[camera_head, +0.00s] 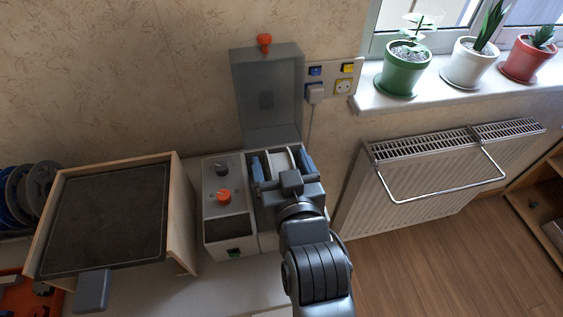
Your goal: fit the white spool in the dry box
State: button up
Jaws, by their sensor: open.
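The dry box (246,222) is a grey unit on the worktop against the wall. Its grey lid (268,92), with an orange knob at the top, stands open and upright. The white spool (281,159) shows as a pale rounded edge inside the box opening, mostly hidden by my gripper. My gripper (283,166) is over the opening, with its blue fingers spread open to the left and right of the spool. I cannot tell whether a finger touches the spool, or how deep it sits.
The box's control panel (222,190) has a dark knob and an orange knob. Left of it stands a wooden-framed dark plate (105,218); dark and blue spools (27,190) are at the far left. A wall socket (343,86), radiator (425,185) and potted plants (466,62) are at right.

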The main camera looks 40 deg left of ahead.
jog(key=v, duration=0.7)
jog(key=shift+s+d+b, duration=0.25)
jog(key=shift+b, duration=0.1)
jog(key=shift+r, duration=0.1)
jog(key=s+d+f+m+t+h, duration=0.1)
jog(key=s+d+f+m+h, duration=0.15)
jog(key=d, duration=0.55)
jog(key=s+d+f+m+t+h, duration=0.1)
jog(key=s+d+t, duration=0.15)
jog(key=d, duration=0.65)
jog(key=s+d+f+m+h, duration=0.2)
jog(key=s+d, duration=0.1)
jog(key=d, duration=0.5)
jog(key=s+d+r+m+h, duration=0.2)
jog(key=s+d+r+h, duration=0.1)
jog(key=s+d, duration=0.3)
jog(key=s+d+r+m+t+h, duration=0.1)
jog(key=s+d+r+m+h, duration=0.1)
jog(key=s+d, duration=0.4)
jog(key=s+r+h, duration=0.1)
jog(key=s+r, duration=0.1)
jog(key=s, duration=0.1)
jog(key=shift+s+d, duration=0.15)
jog(key=shift+m+h, duration=0.25)
jog(key=shift+c, duration=0.4)
